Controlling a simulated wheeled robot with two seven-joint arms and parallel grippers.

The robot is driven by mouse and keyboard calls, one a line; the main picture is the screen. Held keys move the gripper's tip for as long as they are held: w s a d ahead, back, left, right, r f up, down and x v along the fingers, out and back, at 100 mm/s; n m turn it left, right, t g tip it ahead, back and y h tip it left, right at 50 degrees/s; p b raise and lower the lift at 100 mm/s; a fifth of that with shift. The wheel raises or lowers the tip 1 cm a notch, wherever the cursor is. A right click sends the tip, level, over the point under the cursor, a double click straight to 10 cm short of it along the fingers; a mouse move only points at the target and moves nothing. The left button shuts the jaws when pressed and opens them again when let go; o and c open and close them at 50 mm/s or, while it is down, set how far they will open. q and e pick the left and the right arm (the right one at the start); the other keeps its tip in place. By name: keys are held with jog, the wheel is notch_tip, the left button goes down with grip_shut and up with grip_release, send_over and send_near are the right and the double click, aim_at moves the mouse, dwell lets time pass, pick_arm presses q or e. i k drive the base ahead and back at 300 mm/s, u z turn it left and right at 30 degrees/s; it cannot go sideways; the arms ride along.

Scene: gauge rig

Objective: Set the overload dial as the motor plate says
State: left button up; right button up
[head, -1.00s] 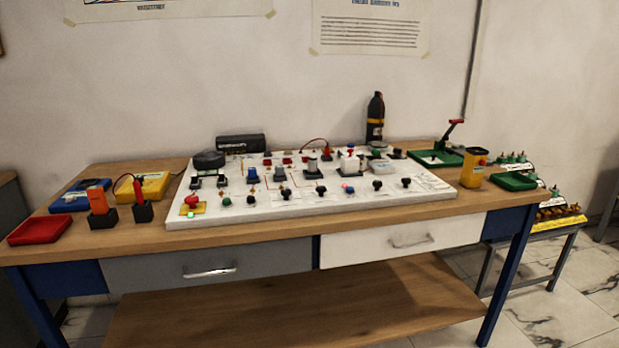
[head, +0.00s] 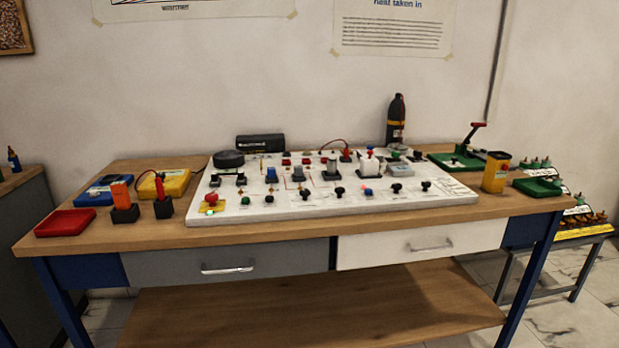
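A white control board (head: 330,209) lies on the wooden workbench (head: 190,232). It carries several black, blue, red and green knobs, buttons and small blocks. A black round motor-like body (head: 229,159) sits at the board's back left. A dark box with pale lettering (head: 260,143) stands behind it; the lettering is too small to read. I cannot tell which knob is the overload dial or read any motor plate from here. Neither of my grippers is in view.
A red tray (head: 65,222), a blue case (head: 100,192) and a yellow meter (head: 172,184) sit at left. A green-based lever press (head: 457,160), a yellow box (head: 495,174) and a green tray (head: 538,187) sit at right. Drawers are shut.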

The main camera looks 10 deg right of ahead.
aim_at(339, 191)
jog(key=z, duration=1.8)
jog(key=i, duration=2)
jog(key=u, duration=3.15)
